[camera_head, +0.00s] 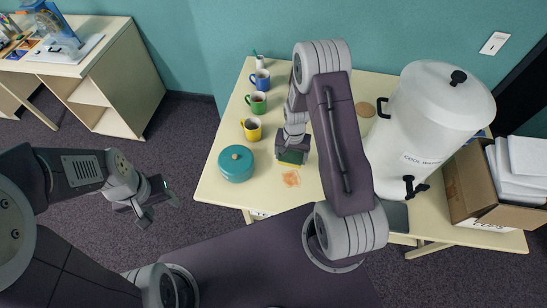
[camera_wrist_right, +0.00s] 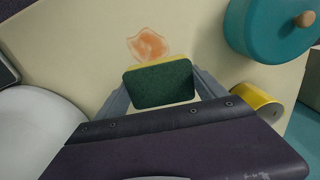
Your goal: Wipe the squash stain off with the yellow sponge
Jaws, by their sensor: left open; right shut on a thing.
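The orange squash stain (camera_head: 291,179) is a small patch on the cream table (camera_head: 230,195), near its front edge. It also shows in the right wrist view (camera_wrist_right: 148,45). My right gripper (camera_head: 292,160) is shut on the sponge (camera_wrist_right: 160,84), which has a dark green face and a yellow layer. The sponge is beside the stain, on its far side in the head view. I cannot tell whether it touches the table. My left gripper (camera_head: 158,202) is open and empty, over the floor left of the table.
A teal lidded pot (camera_head: 236,163) stands left of the stain. Yellow (camera_head: 251,129), green (camera_head: 257,103) and blue (camera_head: 260,79) mugs stand behind it. A large white water urn (camera_head: 430,120) and a cardboard box (camera_head: 470,185) are at right. A cork coaster (camera_head: 366,109) lies behind my right arm.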

